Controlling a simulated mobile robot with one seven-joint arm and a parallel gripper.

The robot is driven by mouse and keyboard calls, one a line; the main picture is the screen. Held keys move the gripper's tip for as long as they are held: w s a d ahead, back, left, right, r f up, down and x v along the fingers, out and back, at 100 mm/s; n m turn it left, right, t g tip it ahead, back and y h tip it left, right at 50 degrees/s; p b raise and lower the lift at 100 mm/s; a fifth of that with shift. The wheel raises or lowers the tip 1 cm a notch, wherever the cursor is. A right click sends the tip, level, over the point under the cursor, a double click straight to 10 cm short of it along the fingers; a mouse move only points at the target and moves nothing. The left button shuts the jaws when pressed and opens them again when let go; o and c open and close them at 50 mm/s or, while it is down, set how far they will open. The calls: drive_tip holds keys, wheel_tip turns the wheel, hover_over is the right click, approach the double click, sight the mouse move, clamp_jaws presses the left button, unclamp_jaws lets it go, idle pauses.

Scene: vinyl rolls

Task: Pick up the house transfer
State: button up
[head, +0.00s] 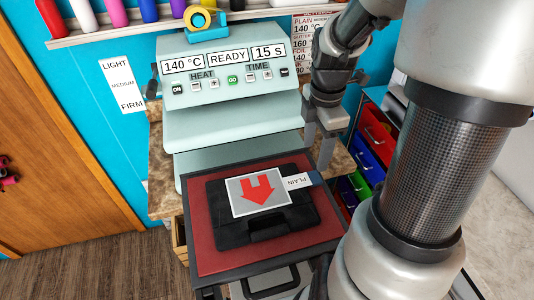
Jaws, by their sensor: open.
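The house transfer (246,207) is a pale grey sheet with a red house shape that appears upside down in the head view. It lies on a flat black item (226,232), which rests on a red surface with a dark frame (203,257). My gripper (318,148) is open and empty, pointing down. In the picture it is above and right of the transfer, near the right side of the heat press. It appears apart from the transfer; its exact height is hard to tell.
A pale green heat press (235,125) stands behind the red surface, its display reading 140 °C, READY, 15 S. A white PLAIN tag (298,181) lies beside the transfer. Coloured drawers (378,140) stand at right. A shelf of vinyl rolls (117,12) is at the back.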

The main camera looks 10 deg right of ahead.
sight(310, 178)
wheel_tip(310, 178, down, 10)
drive_tip(key=shift+s+a+r, duration=0.1)
drive_tip(key=shift+r, duration=0.15)
drive_tip(key=c, duration=1.1)
drive_tip(key=shift+r, duration=0.1)
